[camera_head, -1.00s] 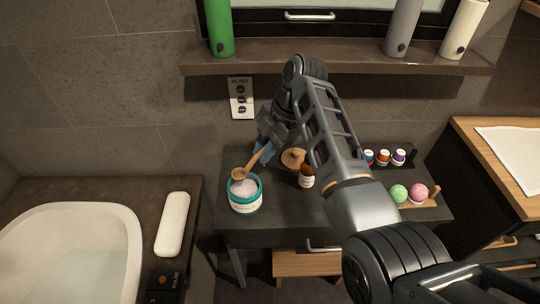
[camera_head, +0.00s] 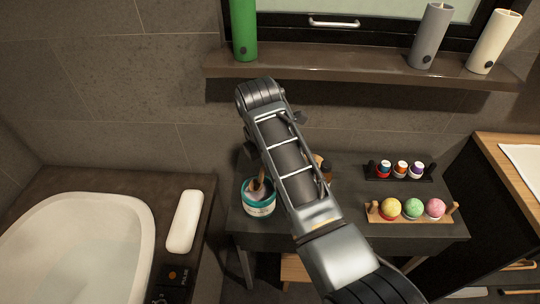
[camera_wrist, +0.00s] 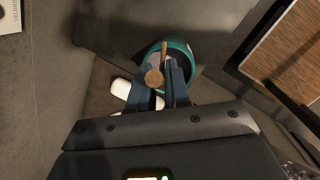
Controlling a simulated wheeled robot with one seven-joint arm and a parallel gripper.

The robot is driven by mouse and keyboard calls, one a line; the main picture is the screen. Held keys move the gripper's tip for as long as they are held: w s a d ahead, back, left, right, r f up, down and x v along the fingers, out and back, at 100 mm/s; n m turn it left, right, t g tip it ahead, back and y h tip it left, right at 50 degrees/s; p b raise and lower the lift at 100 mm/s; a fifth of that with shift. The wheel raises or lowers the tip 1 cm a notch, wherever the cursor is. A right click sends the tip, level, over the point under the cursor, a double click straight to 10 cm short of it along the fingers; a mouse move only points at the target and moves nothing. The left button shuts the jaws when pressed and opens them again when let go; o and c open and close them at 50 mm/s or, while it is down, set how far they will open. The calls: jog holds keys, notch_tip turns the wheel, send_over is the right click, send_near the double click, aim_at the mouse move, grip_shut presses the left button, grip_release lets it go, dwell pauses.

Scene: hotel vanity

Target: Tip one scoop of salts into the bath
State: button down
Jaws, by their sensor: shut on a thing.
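The wooden scoop (camera_wrist: 163,50) is between the blue fingers of my gripper (camera_wrist: 164,72), which is shut on it. In the wrist view its round wooden end is near the fingers and its thin part reaches over the open jar. The teal-rimmed salts jar (camera_head: 259,209) stands on the dark table; it also shows in the wrist view (camera_wrist: 188,56). In the head view the scoop (camera_head: 258,186) dips into the jar's mouth, and my arm hides most of the gripper. Whether the scoop carries salts is hidden. The white bath (camera_head: 145,222) is at the left.
A white bath pillow (camera_head: 185,221) lies on the ledge between bath and table. A brown bottle and wooden lid are mostly hidden behind my arm. Bath bombs on a wooden rack (camera_head: 412,218) and small bottles (camera_head: 400,168) stand right. A shelf (camera_head: 350,74) overhangs the back.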

jog(key=f+b, duration=0.1)
jog(key=d+f+y+b, duration=0.1)
jog(key=f, duration=0.1)
jog(key=f+g+y+b, duration=0.1)
jog(key=f, duration=0.1)
jog(key=shift+w+d+b, duration=0.25)
jog(key=shift+w+b, duration=0.05)
jog(key=shift+w, duration=0.1)
notch_tip(320, 180, up, 3)
jog(key=y+p, duration=0.1)
jog(key=p, duration=0.1)
jog(key=shift+d+r+g+p, duration=0.1)
jog(key=shift+d+g+p, duration=0.05)
jog(key=shift+g+p, duration=0.2)
jog(key=shift+w+d+r+p, duration=0.1)
jog(key=shift+r+p, duration=0.15)
jog(key=shift+r, duration=0.35)
jog(key=shift+w+d+r+p, duration=0.1)
jog(key=shift+r+p, duration=0.1)
jog(key=shift+r, duration=0.4)
jog(key=shift+w+d+r+g+y, duration=0.15)
jog(key=shift+d+r+g+y, duration=0.2)
jog(key=shift+y, duration=0.3)
jog(key=shift+w+d+r+g+y, duration=0.1)
jog(key=shift+r+g+y, duration=0.2)
jog(key=shift+r+y, duration=0.3)
